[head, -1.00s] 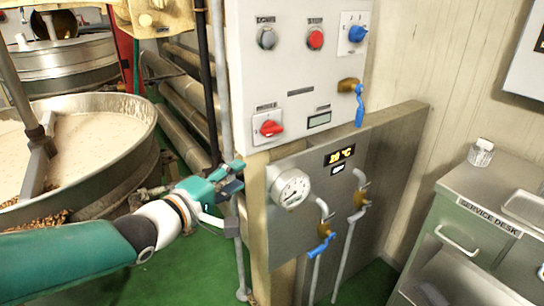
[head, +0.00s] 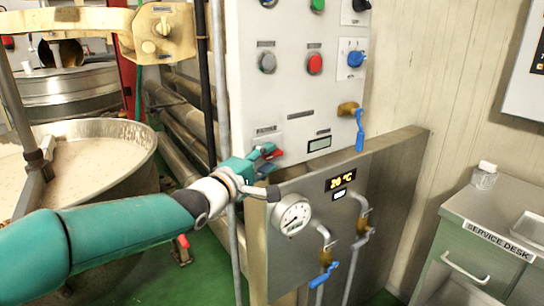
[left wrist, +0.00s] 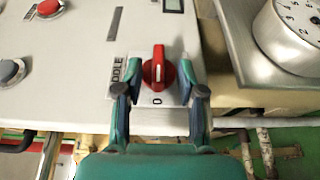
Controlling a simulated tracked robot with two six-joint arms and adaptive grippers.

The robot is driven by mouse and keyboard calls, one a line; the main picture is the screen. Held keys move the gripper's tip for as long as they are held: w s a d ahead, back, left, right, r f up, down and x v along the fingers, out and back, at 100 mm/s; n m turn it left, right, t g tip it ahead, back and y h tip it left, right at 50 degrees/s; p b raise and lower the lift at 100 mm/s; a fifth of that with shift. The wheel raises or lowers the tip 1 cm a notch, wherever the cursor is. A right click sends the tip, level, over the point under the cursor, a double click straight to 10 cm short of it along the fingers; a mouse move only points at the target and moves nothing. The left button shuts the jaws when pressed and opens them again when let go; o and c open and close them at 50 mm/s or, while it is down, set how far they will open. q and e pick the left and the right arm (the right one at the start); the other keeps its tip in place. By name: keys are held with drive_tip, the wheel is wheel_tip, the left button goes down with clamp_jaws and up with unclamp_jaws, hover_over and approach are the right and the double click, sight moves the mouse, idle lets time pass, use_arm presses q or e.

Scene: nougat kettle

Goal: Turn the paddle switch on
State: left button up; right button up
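The paddle switch is a red rotary knob (left wrist: 158,70) on a pale plate on the control panel, with a partly covered label beside it ending in "DDLE". Its raised ridge stands upright in the left wrist view, in line with a "0" below it. My left gripper (left wrist: 160,78) is open, with one finger on each side of the knob; I cannot tell whether they touch it. In the head view my left gripper (head: 262,160) is at the panel's lower left corner and mostly hides the knob. My right gripper is not in view.
Grey (head: 267,62) and red (head: 315,64) buttons, a blue selector (head: 356,58) and a blue-handled valve (head: 359,130) are on or beside the panel. A pressure gauge (head: 292,217) sits just below my left gripper. A kettle (head: 110,130) is at left, a service desk (head: 480,215) at right.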

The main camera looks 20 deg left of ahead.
use_arm(q)
drive_tip(key=shift+x, duration=1.45)
clamp_jaws()
